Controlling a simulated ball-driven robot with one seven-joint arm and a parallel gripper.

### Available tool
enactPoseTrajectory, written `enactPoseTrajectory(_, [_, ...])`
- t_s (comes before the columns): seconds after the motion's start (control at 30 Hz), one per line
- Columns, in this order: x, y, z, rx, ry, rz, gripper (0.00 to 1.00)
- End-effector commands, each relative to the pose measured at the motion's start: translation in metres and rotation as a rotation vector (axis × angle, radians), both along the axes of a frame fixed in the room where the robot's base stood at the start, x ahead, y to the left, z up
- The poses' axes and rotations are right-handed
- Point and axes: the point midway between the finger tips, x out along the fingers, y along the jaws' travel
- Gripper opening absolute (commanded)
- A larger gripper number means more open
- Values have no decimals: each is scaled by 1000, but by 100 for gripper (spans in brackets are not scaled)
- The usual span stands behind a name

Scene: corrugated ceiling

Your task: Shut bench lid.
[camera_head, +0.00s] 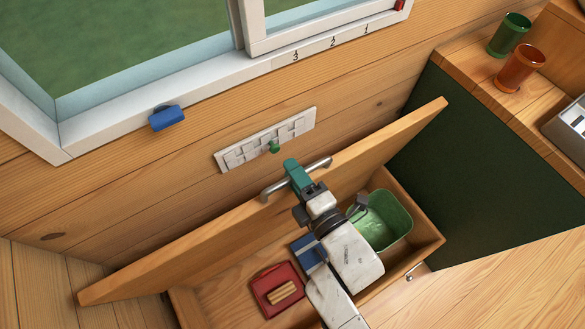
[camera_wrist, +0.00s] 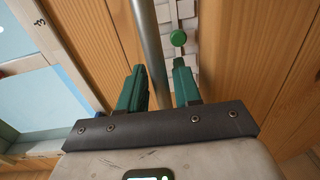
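The wooden bench lid (camera_head: 200,244) stands raised and tilted along the back of the open bench (camera_head: 428,238). A silver bar handle (camera_head: 318,164) is fixed on the lid. My gripper (camera_head: 291,166) is at the handle, near its middle. In the wrist view, the handle bar (camera_wrist: 147,35) runs between the two green fingers of my gripper (camera_wrist: 159,85). The fingers stand apart, with a gap between the bar and the right finger. The bar lies close to the left finger; I cannot tell if they touch. My arm hides part of the bench's inside.
Inside the bench are a red tray (camera_head: 264,285) with wooden pieces, a blue item (camera_head: 308,250) and a green bin (camera_head: 388,215). A slotted plate (camera_head: 238,156) with a green knob (camera_head: 274,147) is on the wall behind. Green (camera_head: 508,35) and orange (camera_head: 520,68) cups stand at right.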

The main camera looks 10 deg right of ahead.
Motion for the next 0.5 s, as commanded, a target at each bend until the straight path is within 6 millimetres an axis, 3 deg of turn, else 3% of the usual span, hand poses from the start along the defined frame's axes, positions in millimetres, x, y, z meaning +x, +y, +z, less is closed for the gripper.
enactPoseTrajectory(0.3, [0, 0, 0, 0, -1, 0, 2])
enactPoseTrajectory(0.5, [0, 0, 1, 1, -2, 0, 0])
